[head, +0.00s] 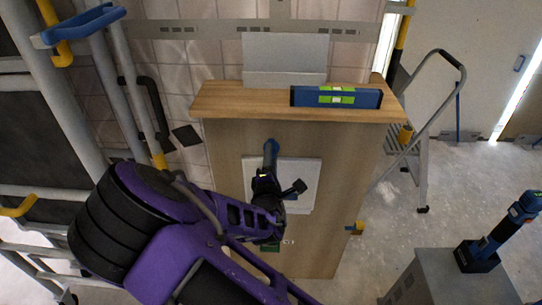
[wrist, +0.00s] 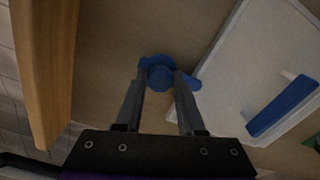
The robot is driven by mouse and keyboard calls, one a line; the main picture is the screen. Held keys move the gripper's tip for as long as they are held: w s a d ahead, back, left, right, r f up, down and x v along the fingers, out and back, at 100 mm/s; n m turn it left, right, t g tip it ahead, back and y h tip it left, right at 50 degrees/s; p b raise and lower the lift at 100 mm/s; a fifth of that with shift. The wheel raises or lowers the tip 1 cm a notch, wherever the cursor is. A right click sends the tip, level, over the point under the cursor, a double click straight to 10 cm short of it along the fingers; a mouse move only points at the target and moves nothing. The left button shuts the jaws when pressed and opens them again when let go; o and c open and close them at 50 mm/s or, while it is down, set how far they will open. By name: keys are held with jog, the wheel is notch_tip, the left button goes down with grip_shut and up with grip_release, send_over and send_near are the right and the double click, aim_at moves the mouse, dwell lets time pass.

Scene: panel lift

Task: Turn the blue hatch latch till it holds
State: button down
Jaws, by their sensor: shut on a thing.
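The blue hatch latch (wrist: 160,76) is on the wooden front, beside the edge of the white hatch panel (wrist: 235,75). It has a rounded body, and a short blue lobe points right towards the panel edge; I cannot tell whether it overlaps the panel. My gripper (wrist: 160,88) is shut on the latch, one finger on each side. A blue bar handle (wrist: 283,106) is on the panel.
A blue and green spirit level (head: 336,97) lies on the wooden top (head: 240,101). A stepladder (head: 424,150) stands to the right. A grey cabinet (head: 440,275) with a blue-black tool (head: 500,235) is at lower right. Pipes (head: 60,100) run along the left.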

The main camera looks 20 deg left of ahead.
dwell(0.3)
jog(key=c, duration=0.5)
grip_release()
jog(key=v, duration=1.7)
jog(key=shift+s+d+r, duration=0.1)
jog(key=shift+s+d, duration=0.05)
jog(key=shift+s, duration=0.05)
